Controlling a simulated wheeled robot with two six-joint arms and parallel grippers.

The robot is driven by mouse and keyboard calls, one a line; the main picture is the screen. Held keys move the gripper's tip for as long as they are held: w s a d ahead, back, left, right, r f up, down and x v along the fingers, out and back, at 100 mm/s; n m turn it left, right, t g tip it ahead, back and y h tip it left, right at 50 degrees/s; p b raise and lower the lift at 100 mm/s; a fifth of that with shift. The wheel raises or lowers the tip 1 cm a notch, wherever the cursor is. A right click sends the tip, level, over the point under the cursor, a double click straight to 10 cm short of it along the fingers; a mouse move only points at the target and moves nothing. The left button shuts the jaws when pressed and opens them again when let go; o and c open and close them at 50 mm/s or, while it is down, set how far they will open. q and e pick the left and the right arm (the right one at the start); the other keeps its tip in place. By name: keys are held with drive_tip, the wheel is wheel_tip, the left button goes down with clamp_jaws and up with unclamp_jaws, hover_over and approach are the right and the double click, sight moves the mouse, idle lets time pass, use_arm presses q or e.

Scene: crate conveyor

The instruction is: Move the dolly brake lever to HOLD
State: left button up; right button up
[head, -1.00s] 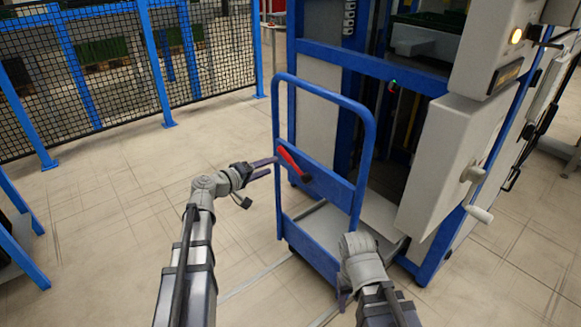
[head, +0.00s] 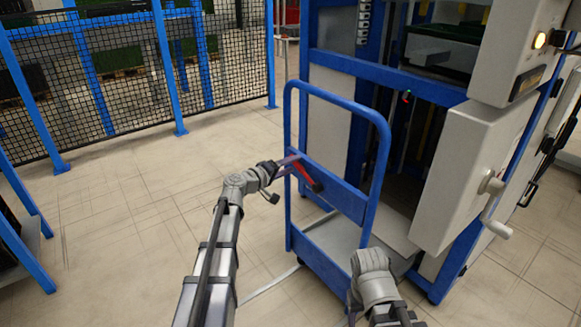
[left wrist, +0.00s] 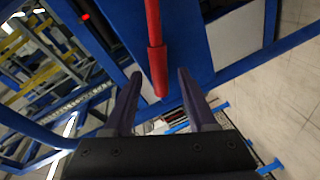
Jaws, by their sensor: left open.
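The blue dolly (head: 377,160) stands in front of the machine, its upright frame facing me. The red brake lever (head: 305,173) is on the crossbar of that frame and slants down to the right to a dark end. My left gripper (head: 295,167) is open at the lever's upper left part. In the left wrist view the red lever (left wrist: 154,40) comes down from the top, and its end lies between the two spread fingers of my left gripper (left wrist: 157,74). I cannot tell whether they touch it. My right gripper is mostly hidden below its wrist, low in the head view.
A grey machine with blue posts (head: 400,78) and a grey cabinet (head: 470,170) with handles stands behind and right of the dolly. A mesh fence (head: 100,70) is at the back left. The floor (head: 120,220) left of the dolly is clear.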

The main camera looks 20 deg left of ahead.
use_arm(q)
drive_tip(key=shift+c, duration=0.4)
clamp_jaws()
idle(1.1)
